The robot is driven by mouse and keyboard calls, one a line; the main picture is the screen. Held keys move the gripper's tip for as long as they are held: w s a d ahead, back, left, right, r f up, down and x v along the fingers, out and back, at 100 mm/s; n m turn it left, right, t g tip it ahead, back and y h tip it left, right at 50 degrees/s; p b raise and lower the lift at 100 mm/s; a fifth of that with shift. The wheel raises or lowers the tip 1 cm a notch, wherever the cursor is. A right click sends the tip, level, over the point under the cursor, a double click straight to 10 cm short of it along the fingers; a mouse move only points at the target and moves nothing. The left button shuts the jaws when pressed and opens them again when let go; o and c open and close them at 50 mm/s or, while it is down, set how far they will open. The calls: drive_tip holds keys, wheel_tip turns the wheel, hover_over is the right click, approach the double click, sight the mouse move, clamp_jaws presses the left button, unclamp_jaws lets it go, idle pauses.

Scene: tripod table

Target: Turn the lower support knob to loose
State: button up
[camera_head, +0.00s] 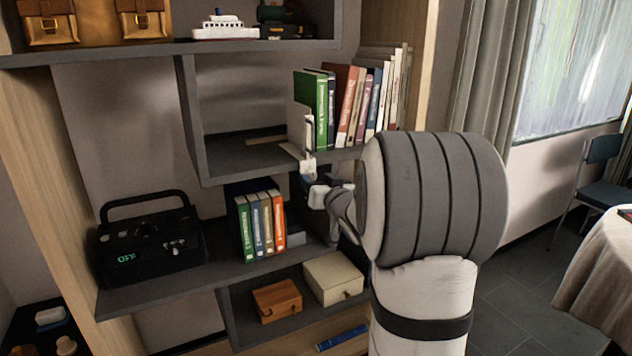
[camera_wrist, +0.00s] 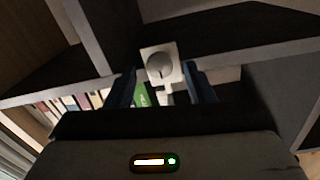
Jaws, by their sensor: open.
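The lower support knob (camera_wrist: 160,66) is a round grey knob on a pale square plate, seen in the wrist view. The plate sits at the shelf edge. My gripper (camera_wrist: 160,78) is open, its two dark fingers to the left and right of the knob in the picture. I cannot tell whether they touch it, and no loose marking is readable. In the head view a white bookend (camera_head: 299,128) stands by the row of books, with a pale clamp (camera_head: 308,165) under the shelf edge. My gripper also shows just below this clamp (camera_head: 313,184), partly hidden by my arm.
Upright books (camera_head: 345,105) fill the right end of the middle shelf (camera_head: 215,165). Lower down are a black radio (camera_head: 150,245), more books (camera_head: 262,225), a brown box (camera_head: 277,300) and a cream box (camera_head: 333,277). Shelf boards lie close around my gripper.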

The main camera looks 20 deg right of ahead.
drive_tip(key=shift+w, duration=0.7)
